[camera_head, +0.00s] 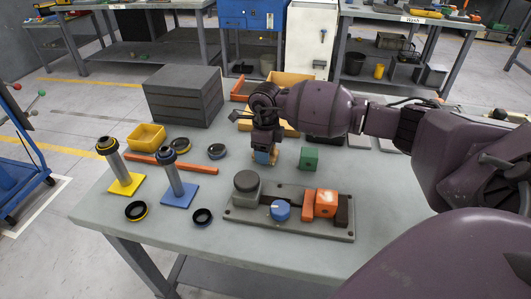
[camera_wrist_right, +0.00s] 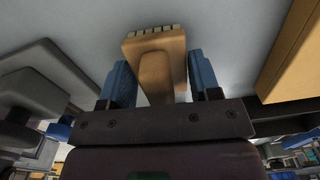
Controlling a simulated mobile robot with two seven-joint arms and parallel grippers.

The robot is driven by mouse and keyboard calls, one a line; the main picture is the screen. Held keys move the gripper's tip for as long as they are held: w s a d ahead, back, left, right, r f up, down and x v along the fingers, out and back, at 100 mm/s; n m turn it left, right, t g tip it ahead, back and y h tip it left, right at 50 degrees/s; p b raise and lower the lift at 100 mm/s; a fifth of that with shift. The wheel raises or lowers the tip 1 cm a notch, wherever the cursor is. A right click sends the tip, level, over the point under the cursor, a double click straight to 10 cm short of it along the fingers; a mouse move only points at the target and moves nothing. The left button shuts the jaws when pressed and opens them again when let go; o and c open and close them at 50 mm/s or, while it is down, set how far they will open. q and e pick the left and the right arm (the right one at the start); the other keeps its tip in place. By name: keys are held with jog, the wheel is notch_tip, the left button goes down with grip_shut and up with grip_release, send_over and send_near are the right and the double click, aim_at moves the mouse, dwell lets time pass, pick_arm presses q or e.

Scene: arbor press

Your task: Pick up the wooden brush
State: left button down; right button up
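The wooden brush (camera_wrist_right: 155,48) shows in the right wrist view, tan with a row of pale bristle tufts along its far edge. Its handle lies between the two blue fingers of my right gripper (camera_wrist_right: 160,80). The fingers stand apart on either side, with a gap beside the handle at the right; I see no clear grip. In the head view my right gripper (camera_head: 265,157) points down low over the grey table, and its hand and fingers hide most of the brush. My left gripper is not in view.

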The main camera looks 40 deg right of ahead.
jog(key=c, duration=0.5)
notch_tip(320, 180, up, 20)
jog(key=p, duration=0.2)
